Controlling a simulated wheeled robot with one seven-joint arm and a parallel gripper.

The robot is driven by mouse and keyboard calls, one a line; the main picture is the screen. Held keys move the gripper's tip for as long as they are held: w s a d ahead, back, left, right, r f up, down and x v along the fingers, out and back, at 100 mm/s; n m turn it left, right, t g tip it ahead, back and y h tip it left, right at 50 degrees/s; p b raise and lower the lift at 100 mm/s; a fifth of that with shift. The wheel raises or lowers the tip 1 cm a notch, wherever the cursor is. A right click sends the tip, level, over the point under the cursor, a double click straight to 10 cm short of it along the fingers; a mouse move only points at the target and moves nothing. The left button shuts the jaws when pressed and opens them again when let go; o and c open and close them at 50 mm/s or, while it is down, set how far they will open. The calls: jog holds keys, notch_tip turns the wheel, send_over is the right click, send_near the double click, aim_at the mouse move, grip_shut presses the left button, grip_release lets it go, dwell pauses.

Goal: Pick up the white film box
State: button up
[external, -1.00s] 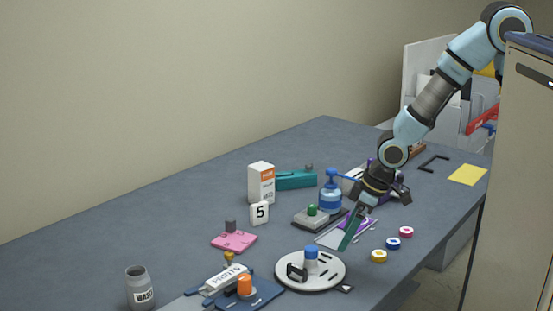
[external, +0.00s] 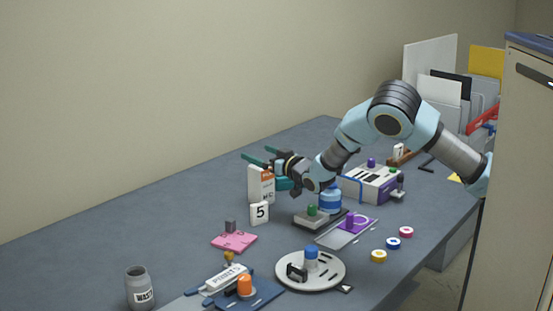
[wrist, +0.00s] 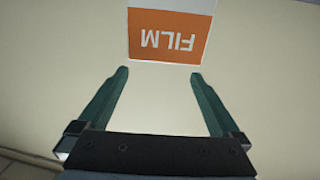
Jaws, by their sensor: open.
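The white film box (external: 257,186) stands upright on the bench, with an orange panel near its top. In the wrist view its white and orange FILM face (wrist: 168,38) appears upside down at the top edge, just beyond my fingertips. My gripper (external: 259,156) is open, its two teal fingers pointing left around the height of the box's top. The wrist view shows nothing between the fingers (wrist: 160,74). My wrist hides part of the box's right edge in the external view, and the exact gap between fingers and box is unclear.
A number 5 block (external: 260,213) stands in front of the box. The bench (external: 130,225) is clear at left.

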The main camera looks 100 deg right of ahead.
notch_tip(320, 180, down, 4)
jog(key=shift+f+p, duration=0.15)
jog(key=shift+p, duration=0.4)
jog(key=shift+p+x, duration=0.65)
jog(key=shift+x, duration=0.45)
jog(key=shift+w+d, duration=0.3)
grip_shut()
